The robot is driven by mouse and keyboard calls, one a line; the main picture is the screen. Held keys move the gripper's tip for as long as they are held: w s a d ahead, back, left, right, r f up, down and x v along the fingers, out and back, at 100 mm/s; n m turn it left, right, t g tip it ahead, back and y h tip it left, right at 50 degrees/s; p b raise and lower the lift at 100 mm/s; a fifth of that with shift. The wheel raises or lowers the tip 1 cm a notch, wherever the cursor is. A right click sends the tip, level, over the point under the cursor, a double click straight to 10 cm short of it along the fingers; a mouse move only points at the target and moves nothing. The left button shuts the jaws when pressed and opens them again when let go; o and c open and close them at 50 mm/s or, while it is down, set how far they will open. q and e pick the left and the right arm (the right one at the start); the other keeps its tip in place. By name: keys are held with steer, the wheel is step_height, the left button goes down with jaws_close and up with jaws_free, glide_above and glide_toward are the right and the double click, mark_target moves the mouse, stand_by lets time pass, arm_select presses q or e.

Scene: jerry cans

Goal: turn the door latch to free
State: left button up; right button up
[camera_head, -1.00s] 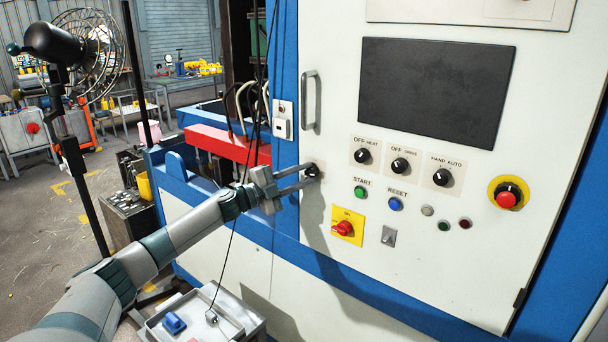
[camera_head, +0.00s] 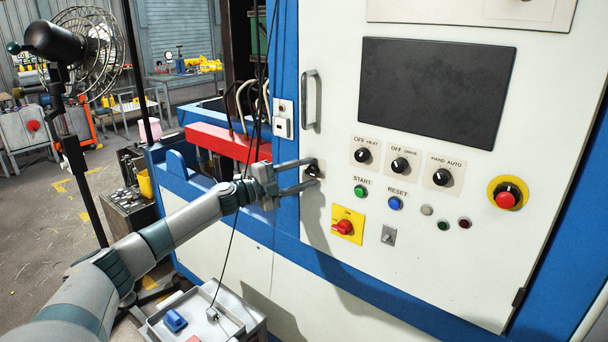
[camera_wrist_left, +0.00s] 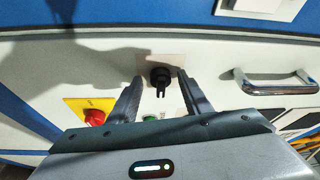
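The door latch is a small black knob (camera_head: 313,168) at the left edge of the white cabinet door (camera_head: 340,235), below the metal door handle (camera_head: 311,101). My left gripper (camera_head: 309,173) is open in the head view, with one finger above and one below the latch. In the left wrist view its fingers (camera_wrist_left: 160,90) stand on either side of the latch with gaps, apart from it. My right gripper is not in view.
The door carries a dark screen (camera_head: 436,92), several black selector knobs, a yellow-backed red switch (camera_head: 347,226) and a red emergency button (camera_head: 508,195). A thin black cable hangs by my left wrist. A tray (camera_head: 205,318) stands low below the arm.

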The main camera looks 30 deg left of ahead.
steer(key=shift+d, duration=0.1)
arm_select(q)
steer(key=shift+s+a+f, duration=0.1)
steer(key=shift+s+a, duration=0.15)
steer(key=shift+s, duration=0.15)
arm_select(e)
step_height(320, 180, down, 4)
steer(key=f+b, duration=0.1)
steer(key=b, duration=0.4)
arm_select(q)
steer(key=b+v, duration=0.2)
steer(key=v, duration=1.4)
steer(key=shift+s+b, duration=0.25)
steer(key=shift+b, duration=0.15)
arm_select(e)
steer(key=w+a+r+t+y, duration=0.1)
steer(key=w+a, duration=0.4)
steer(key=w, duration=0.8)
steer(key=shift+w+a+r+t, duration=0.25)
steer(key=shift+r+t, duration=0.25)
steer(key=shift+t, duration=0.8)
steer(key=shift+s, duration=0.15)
